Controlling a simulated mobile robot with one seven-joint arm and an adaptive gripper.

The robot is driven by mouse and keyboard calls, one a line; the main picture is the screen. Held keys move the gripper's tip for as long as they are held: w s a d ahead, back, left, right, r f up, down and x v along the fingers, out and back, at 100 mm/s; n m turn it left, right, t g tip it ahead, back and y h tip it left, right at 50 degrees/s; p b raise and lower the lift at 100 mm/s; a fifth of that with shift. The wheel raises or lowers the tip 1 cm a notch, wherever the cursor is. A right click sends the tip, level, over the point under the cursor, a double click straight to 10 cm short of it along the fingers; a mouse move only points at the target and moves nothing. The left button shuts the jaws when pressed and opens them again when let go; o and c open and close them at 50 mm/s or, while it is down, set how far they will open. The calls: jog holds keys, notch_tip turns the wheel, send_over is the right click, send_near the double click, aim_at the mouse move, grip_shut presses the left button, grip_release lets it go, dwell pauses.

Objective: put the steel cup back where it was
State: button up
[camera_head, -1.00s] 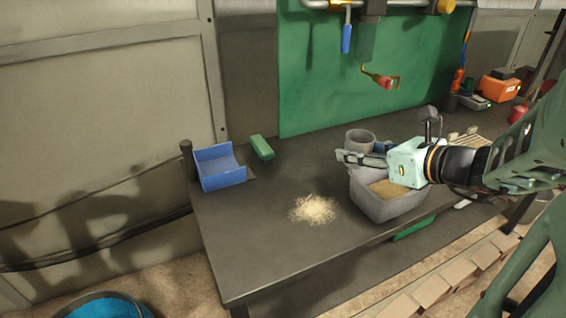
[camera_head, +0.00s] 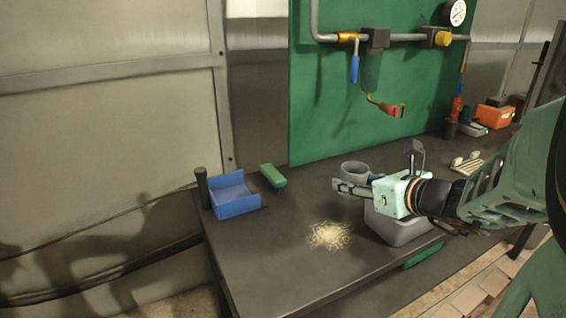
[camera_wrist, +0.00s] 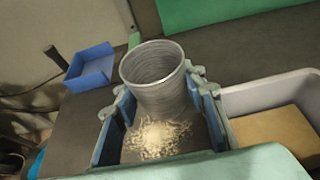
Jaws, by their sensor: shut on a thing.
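The steel cup (camera_wrist: 158,78) is a grey, ribbed, open-topped cup. In the wrist view it sits upright between the blue-lined fingers of my gripper (camera_wrist: 165,112), which is shut on it. In the head view the cup (camera_head: 355,170) shows behind the fingers of my gripper (camera_head: 350,189), its lower part hidden by them. The gripper is at the left of a grey bin, above the dark table (camera_head: 285,265). Whether the cup's base touches the table cannot be told.
The grey bin (camera_head: 397,230) holds something flat and tan. A pile of pale shavings (camera_head: 330,235) lies on the table in front of the gripper. A blue open holder (camera_head: 234,197) and a green block (camera_head: 272,175) are at the left. A red-handled hose fitting (camera_head: 393,110) hangs behind.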

jog(key=w+a+f+b, duration=0.1)
jog(key=w+a+f, duration=0.2)
jog(key=b, duration=0.2)
send_over(315, 213)
jog(key=f, duration=0.4)
jog(key=shift+s+d+f, duration=0.2)
jog(key=shift+s, duration=0.1)
jog(key=f, duration=0.1)
jog(key=f+b, duration=0.1)
jog(key=f, duration=0.1)
jog(key=shift+w+a+f, duration=0.25)
jog(key=shift+a, duration=0.05)
jog(key=shift+f, duration=0.15)
jog(key=shift+f+b, duration=0.25)
jog(key=shift+b, duration=0.3)
jog(key=o, duration=1.3)
jog(key=shift+r, duration=0.1)
jog(key=shift+r, duration=0.15)
